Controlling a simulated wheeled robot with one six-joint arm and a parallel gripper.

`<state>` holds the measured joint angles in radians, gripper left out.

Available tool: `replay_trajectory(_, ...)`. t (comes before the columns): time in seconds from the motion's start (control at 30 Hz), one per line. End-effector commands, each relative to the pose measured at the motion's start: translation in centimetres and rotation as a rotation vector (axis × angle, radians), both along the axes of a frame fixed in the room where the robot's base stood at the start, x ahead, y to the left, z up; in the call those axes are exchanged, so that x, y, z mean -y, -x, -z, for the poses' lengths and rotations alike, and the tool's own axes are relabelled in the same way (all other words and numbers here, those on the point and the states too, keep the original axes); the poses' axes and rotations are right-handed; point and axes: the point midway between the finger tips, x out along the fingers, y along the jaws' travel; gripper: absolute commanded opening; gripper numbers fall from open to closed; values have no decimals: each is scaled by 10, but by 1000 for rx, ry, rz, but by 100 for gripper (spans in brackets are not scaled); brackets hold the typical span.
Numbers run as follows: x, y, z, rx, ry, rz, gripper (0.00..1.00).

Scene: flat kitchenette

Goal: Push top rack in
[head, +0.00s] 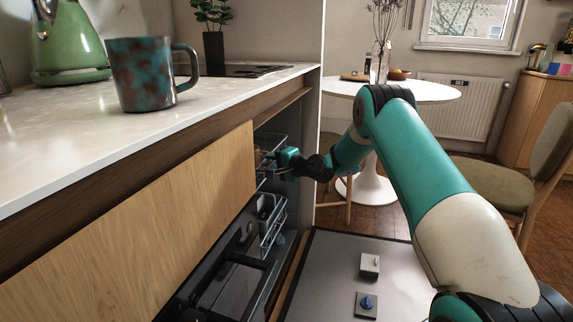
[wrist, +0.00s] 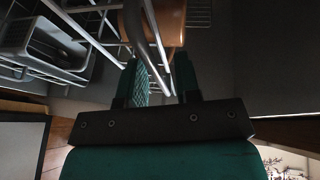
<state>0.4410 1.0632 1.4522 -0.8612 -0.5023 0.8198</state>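The top rack (head: 268,150) is a wire basket, partly out of the dishwasher opening under the counter in the head view. In the wrist view its metal wires (wrist: 103,44) run close around my fingers. My gripper (head: 280,158) is at the rack's right end in the head view. In the wrist view its two fingers (wrist: 160,70) stand apart, with a wire crossing the gap between them. I cannot tell whether the fingers touch that wire. An orange-brown rounded item (wrist: 168,20) sits beyond the fingertips, partly hidden by wires.
The lower rack (head: 272,222) is also out, below the top one. The dishwasher door (head: 325,262) lies open and flat beneath. A wooden cabinet front (head: 150,215) is on the left, with a mug (head: 146,75) on the counter above. A chair (head: 495,180) stands right.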

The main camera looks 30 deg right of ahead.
Motion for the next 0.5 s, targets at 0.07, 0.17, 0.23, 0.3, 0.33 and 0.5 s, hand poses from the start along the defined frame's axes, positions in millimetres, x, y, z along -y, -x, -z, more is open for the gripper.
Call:
replay_trajectory(0.07, 4, 10, -4, -1, -1, 2, 31)
replay_trajectory(0.17, 10, 29, -8, -3, -3, 5, 31)
replay_trajectory(0.23, 16, 45, -12, -3, -3, 5, 31)
replay_trajectory(0.3, 21, 63, -14, -4, -3, 5, 31)
replay_trajectory(0.33, 23, 70, -16, -3, -4, 4, 31)
replay_trajectory(0.5, 34, 111, -24, -1, -4, 5, 31)
